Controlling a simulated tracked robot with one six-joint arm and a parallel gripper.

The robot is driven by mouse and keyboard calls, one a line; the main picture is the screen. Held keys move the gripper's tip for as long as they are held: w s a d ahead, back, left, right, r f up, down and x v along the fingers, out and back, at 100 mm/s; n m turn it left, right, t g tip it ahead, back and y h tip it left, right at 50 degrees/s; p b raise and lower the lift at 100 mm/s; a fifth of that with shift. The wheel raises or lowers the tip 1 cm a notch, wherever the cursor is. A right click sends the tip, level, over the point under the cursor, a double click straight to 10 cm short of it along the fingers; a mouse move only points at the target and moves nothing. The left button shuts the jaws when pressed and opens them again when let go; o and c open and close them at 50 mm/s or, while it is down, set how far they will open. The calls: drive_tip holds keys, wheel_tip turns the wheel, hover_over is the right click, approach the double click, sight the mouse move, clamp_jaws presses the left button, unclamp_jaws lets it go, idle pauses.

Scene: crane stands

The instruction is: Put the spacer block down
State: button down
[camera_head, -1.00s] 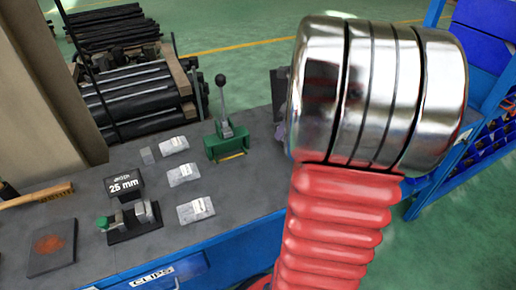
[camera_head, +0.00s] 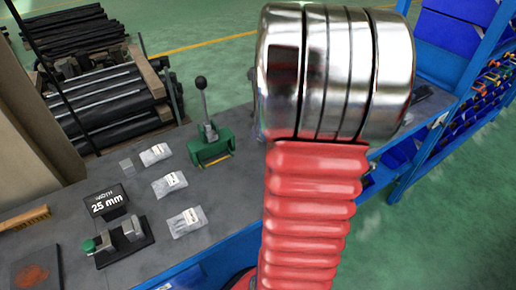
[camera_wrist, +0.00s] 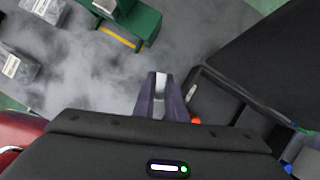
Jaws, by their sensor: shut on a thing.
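In the wrist view my gripper (camera_wrist: 161,98) has its two purple fingers shut on a small pale metal piece, the spacer block (camera_wrist: 161,81). It is above the grey bench top; how far above I cannot tell. In the head view my silver and red arm hides the gripper and the block. A black stand with a green knob and metal jaws (camera_head: 121,240) stands on the bench at the left, by a sign (camera_head: 107,203) reading "25 mm". A small grey block (camera_head: 126,165) sits behind the sign.
Several labelled clear bags (camera_head: 170,184) lie on the bench, right of the sign. A green lever press (camera_head: 210,145) stands behind; it also shows in the wrist view (camera_wrist: 130,22). A dark open case (camera_wrist: 262,75) is right of my gripper. Bare bench lies between bags and fingers.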

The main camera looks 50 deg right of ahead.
drive_tip(key=shift+f, duration=1.7)
drive_tip(key=shift+f, duration=1.9)
drive_tip(key=c, duration=1.8)
unclamp_jaws()
drive_tip(key=v, duration=1.2)
drive_tip(key=shift+d+r, duration=0.1)
